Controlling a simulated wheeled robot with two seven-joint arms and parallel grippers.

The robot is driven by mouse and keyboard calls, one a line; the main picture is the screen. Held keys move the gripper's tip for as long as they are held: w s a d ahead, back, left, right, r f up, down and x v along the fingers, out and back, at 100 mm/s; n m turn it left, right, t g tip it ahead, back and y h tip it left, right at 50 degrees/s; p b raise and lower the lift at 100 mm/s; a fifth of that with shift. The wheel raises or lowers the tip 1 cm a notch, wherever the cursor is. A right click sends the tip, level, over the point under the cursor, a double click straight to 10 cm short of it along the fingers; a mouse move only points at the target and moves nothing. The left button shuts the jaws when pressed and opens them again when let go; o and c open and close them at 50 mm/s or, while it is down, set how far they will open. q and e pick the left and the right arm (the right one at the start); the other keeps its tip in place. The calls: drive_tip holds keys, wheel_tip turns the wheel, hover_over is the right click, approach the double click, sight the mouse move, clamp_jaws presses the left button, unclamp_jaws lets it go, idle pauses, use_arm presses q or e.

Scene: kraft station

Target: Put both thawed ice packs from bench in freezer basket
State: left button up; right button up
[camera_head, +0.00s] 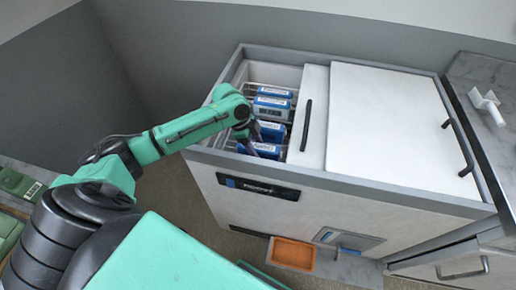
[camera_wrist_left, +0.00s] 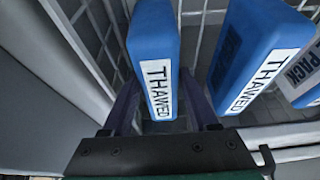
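Two blue ice packs with white THAWED labels stand on edge in the wire freezer basket (camera_wrist_left: 82,45). The nearer thawed pack (camera_head: 262,151) also shows in the left wrist view (camera_wrist_left: 154,45). The second thawed pack (camera_head: 271,131) stands behind it, and to its right in the left wrist view (camera_wrist_left: 255,50). My left gripper (camera_head: 251,143) reaches down into the basket. In the left wrist view its fingers (camera_wrist_left: 160,108) are open, one on each side of the nearer pack, with visible gaps. My right gripper is not in view.
More blue-and-white packs (camera_head: 272,107) stand farther back in the basket. The freezer's white sliding lid (camera_head: 385,120) covers the right part, with a black handle. An orange tray (camera_head: 292,254) is below the front. Green boxes (camera_head: 18,185) lie at far left.

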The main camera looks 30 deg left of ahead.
use_arm(q)
drive_tip(key=shift+r, duration=0.1)
drive_tip(key=v, duration=1.2)
drive_tip(key=shift+a, duration=0.1)
